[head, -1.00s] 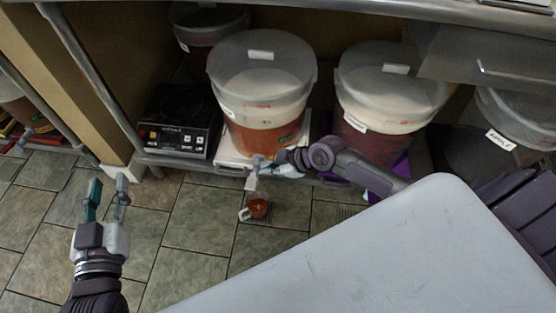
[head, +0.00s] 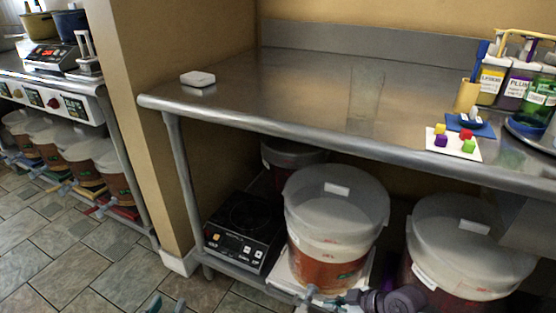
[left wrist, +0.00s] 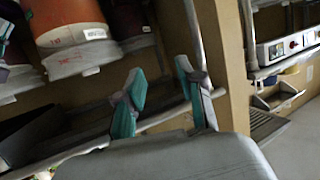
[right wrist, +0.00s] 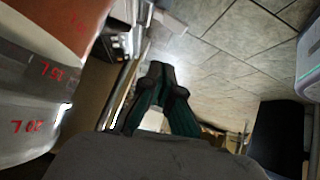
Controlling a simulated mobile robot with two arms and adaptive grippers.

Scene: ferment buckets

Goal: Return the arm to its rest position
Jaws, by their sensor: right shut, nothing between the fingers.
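My left gripper (head: 166,304) shows only its fingertips at the bottom edge of the head view, over the floor. In the left wrist view its two fingers (left wrist: 162,82) stand well apart with nothing between them, so it is open. My right gripper (head: 338,300) is at the bottom of the head view, close to the tap (head: 310,293) of the middle bucket (head: 333,230); I cannot tell if it touches. In the right wrist view its fingertips (right wrist: 161,74) meet, empty, with a marked bucket (right wrist: 45,100) close on the left.
A steel table (head: 330,95) overhangs the buckets. A black hot plate (head: 243,232) sits left of the middle bucket, and another bucket (head: 465,245) stands right of it. A second bench (head: 50,90) is at far left. Tiled floor (head: 90,265) lies open between.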

